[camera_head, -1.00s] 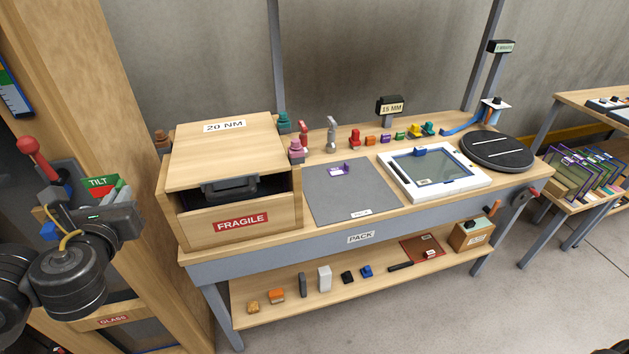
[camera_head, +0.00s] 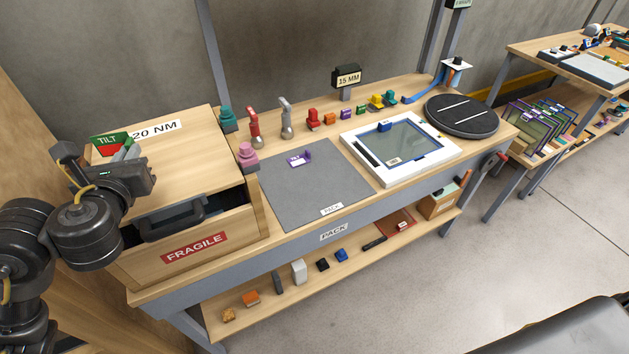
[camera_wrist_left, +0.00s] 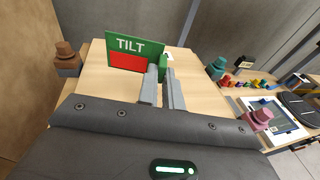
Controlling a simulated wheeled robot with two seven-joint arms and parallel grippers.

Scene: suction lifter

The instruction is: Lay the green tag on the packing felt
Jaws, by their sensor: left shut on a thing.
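The green tag (camera_head: 108,146), marked TILT with a red patch, is held in my left gripper (camera_head: 128,152). In the left wrist view, the tag (camera_wrist_left: 135,46) stands upright at the left of the fingers, with a green part of it between the fingertips (camera_wrist_left: 162,76). In the head view, the gripper and tag appear in front of the wooden box's top. The packing felt (camera_head: 315,188) is a flat grey mat on the bench, to the right of the box and the gripper. A purple tag (camera_head: 300,159) lies near its back edge. My right gripper is not seen.
The wooden box (camera_head: 215,255) with a dark handle stands between my gripper and the felt. A pink knobbed piece (camera_head: 246,156) stands beside the felt's back left corner. A white framed panel (camera_head: 377,179) lies to its right. Most of the felt is bare.

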